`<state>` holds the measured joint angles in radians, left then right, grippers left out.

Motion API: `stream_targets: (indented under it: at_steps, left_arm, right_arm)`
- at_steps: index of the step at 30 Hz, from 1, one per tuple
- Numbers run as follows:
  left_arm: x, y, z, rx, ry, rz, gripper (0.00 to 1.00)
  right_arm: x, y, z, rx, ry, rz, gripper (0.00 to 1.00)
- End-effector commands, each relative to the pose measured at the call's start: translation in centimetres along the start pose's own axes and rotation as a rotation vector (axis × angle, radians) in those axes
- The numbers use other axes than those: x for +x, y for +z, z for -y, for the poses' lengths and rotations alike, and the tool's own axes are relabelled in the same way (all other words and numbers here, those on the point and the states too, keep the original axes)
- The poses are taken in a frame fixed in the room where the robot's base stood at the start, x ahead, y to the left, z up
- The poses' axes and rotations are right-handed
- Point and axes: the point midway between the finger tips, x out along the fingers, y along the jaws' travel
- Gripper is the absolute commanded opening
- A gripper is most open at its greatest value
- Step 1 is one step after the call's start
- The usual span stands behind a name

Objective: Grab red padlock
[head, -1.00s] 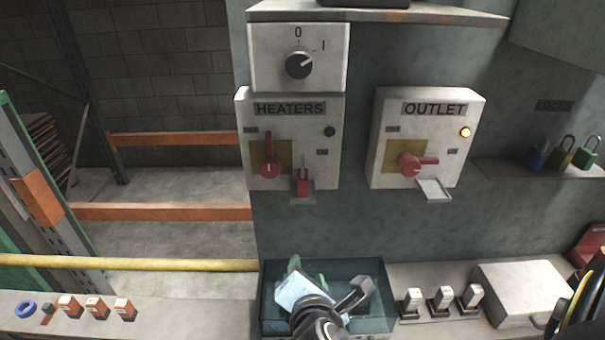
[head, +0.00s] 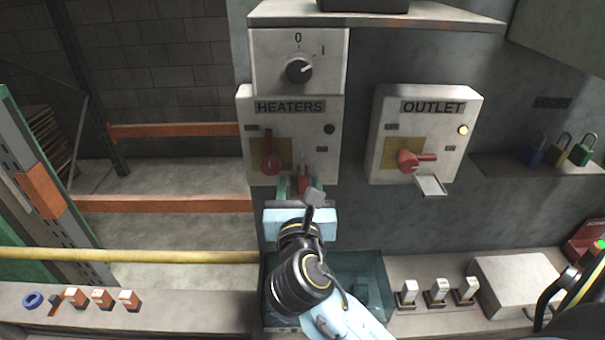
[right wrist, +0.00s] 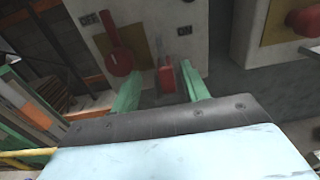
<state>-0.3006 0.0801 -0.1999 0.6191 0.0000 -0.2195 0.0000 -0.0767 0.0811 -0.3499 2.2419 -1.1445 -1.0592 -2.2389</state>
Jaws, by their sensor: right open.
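The red padlock (head: 303,184) hangs at the lower right of the HEATERS switch box (head: 318,140), beside its red rotary handle (head: 270,163). My right gripper (head: 302,190) is open just in front of the padlock. In the right wrist view its green fingers (right wrist: 161,76) stand on either side of the padlock, with gaps visible. I cannot tell how deep the fingertips reach around it. My left gripper is not in view.
A shelf holds blue, brass and green padlocks (head: 583,150). Below are a teal see-through bin (head: 372,268), several switches and a grey box (head: 520,285).

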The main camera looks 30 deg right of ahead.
Motion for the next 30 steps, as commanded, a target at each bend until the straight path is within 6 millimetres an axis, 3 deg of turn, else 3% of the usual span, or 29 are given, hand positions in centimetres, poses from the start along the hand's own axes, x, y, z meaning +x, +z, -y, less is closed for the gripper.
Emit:
stream_targets:
  at_steps: [12, 21, 30]
  left_arm:
    - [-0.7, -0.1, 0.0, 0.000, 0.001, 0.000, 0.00]
    - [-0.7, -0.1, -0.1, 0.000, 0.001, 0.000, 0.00]
    - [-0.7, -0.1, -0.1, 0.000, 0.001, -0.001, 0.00]
  right_arm:
    - [5.0, -0.4, 0.6, 0.000, 0.000, 0.001, 0.45]
    - [5.3, -0.5, 0.6, 0.001, 0.000, -0.001, 0.44]
    - [5.3, -0.5, 0.6, 0.001, 0.000, -0.001, 0.05]
